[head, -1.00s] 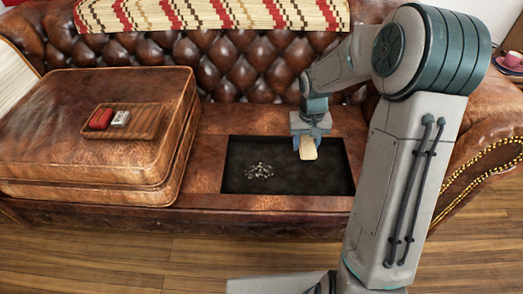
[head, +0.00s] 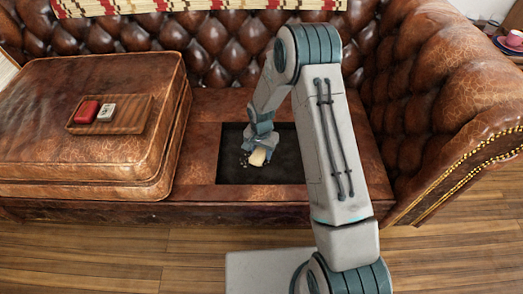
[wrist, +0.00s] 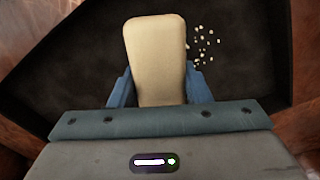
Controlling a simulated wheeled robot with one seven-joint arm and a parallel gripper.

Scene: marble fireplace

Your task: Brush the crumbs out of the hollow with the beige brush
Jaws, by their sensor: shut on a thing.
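My gripper (head: 258,145) is shut on the beige brush (head: 258,157) and holds it low over the dark hollow (head: 285,168) in the sofa seat. In the wrist view the brush (wrist: 155,55) points away between the blue fingers (wrist: 160,92). The crumbs (head: 243,160) lie on the hollow's floor at the brush's left in the head view, and part of them may be hidden behind the gripper. In the wrist view the pale crumbs (wrist: 203,45) are scattered just right of the brush. I cannot tell whether the brush touches the floor.
Stacked brown leather cushions (head: 90,150) stand left of the hollow, with a small wooden tray (head: 125,118) on top holding a red and a white item. The sofa's tufted back (head: 200,55) rises behind, and its armrest (head: 440,150) is at the right.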

